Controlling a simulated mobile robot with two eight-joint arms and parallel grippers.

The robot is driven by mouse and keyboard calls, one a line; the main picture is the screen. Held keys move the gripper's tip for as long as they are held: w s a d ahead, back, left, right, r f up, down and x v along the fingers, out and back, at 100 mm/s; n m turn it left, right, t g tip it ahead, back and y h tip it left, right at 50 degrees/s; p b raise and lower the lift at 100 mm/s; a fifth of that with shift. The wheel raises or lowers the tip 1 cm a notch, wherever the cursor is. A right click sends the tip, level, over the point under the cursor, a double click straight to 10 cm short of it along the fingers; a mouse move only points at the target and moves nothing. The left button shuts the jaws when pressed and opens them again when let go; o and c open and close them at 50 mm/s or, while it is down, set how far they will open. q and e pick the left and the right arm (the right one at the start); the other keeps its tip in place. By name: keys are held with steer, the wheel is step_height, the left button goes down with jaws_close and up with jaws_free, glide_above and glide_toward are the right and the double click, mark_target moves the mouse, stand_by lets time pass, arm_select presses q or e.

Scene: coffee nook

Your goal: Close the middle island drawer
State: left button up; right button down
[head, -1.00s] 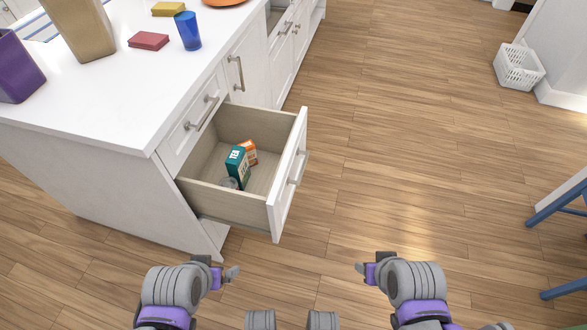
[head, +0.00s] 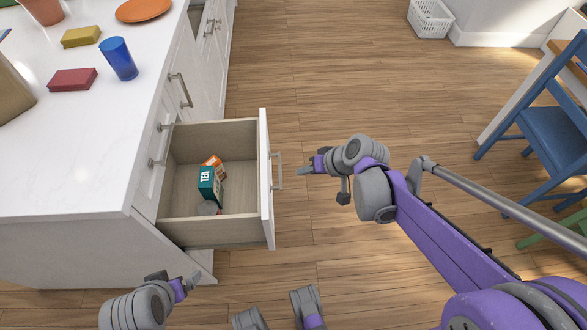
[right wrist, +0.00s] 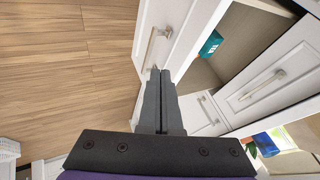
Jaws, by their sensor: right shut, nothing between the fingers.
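The island drawer (head: 214,230) is pulled well out from the white island, with wooden inside walls and a white front (head: 265,180). Its metal bar handle (head: 277,172) faces right. My right gripper (head: 304,170) is shut and empty, pointing left, a little to the right of the handle. In the right wrist view, the shut fingers (right wrist: 158,78) are close to the drawer handle (right wrist: 153,46); I cannot tell if they touch. My left gripper (head: 192,281) is in front of the island near the bottom, its jaw state unclear.
A blue cup (head: 118,58) and other items stand on the counter (head: 85,130). Blue chairs (head: 555,125) are at right. Wooden floor between is clear.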

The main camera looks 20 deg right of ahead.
steer(key=w+a+f, duration=0.1)
steer(key=a+f, duration=0.1)
steer(key=w+a+f+b, duration=0.1)
steer(key=w+a+f, duration=0.1)
steer(key=w+a+f+b, duration=0.1)
steer(key=a+f, duration=0.1)
steer(key=shift+w+f, duration=0.2)
steer(key=shift+w, duration=0.15)
steer(key=shift+w+a+b, duration=0.15)
steer(key=shift+a+b, duration=0.15)
steer(key=shift+a, duration=0.05)
steer(key=w+a, duration=0.3)
steer(key=a, duration=0.9)
steer(key=w+a, duration=0.4)
steer(key=a, duration=0.9)
steer(key=shift+w+a+p, duration=0.15)
steer(key=shift+a+p, duration=0.1)
steer(key=shift+p, duration=0.15)
steer(key=shift+d, duration=0.15)
